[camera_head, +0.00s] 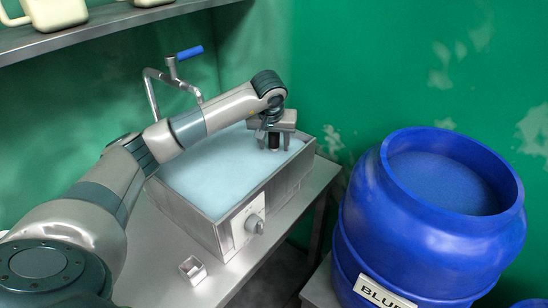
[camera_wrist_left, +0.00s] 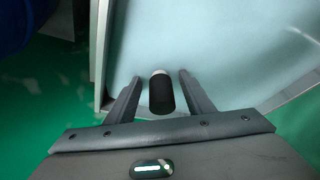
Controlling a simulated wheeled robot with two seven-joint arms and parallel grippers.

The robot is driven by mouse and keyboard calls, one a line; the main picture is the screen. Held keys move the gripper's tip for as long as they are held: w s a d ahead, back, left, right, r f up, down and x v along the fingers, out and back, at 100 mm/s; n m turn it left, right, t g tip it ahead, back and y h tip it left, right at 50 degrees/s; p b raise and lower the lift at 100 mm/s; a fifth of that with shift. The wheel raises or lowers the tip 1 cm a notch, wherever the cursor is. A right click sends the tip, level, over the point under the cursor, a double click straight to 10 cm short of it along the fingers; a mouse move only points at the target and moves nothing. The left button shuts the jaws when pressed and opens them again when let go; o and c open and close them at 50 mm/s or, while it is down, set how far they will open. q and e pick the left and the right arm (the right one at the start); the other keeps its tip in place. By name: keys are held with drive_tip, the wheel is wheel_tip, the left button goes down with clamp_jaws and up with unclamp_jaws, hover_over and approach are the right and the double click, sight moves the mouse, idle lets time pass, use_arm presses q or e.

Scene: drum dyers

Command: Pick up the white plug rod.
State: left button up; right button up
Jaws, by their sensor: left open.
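The plug rod stands in the far right corner of the basin, its black grip (camera_head: 274,140) showing above the pale blue liquid. In the left wrist view I see the black grip (camera_wrist_left: 162,95) with a whitish end; the rest of the rod is hidden. My left gripper (camera_head: 275,146) is over that corner and points down. Its two fingers (camera_wrist_left: 160,76) are open on either side of the grip, with a gap showing on both sides. My right gripper is not in view.
The metal basin (camera_head: 207,228) has a knob (camera_head: 254,224) on its front. A blue-handled tap (camera_head: 190,53) stands behind it. A large blue barrel (camera_head: 430,250) is at the right. A small square holder (camera_head: 192,269) sits on the bench. A shelf (camera_head: 95,29) hangs above.

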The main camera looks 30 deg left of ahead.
sight(274, 159)
use_arm(q)
drive_tip(key=shift+w+a+f+p, duration=0.1)
drive_tip(key=shift+w+f+p, duration=0.1)
drive_tip(key=shift+f+p, duration=0.45)
drive_tip(key=p+x, duration=0.2)
drive_tip(key=shift+w+a+f, duration=0.1)
drive_tip(key=shift+w+f, duration=0.05)
drive_tip(key=shift+f, duration=0.15)
drive_tip(key=shift+w+a+f, duration=0.15)
drive_tip(key=shift+w+f, duration=0.05)
drive_tip(key=shift+f, duration=0.4)
drive_tip(key=c, duration=1.2)
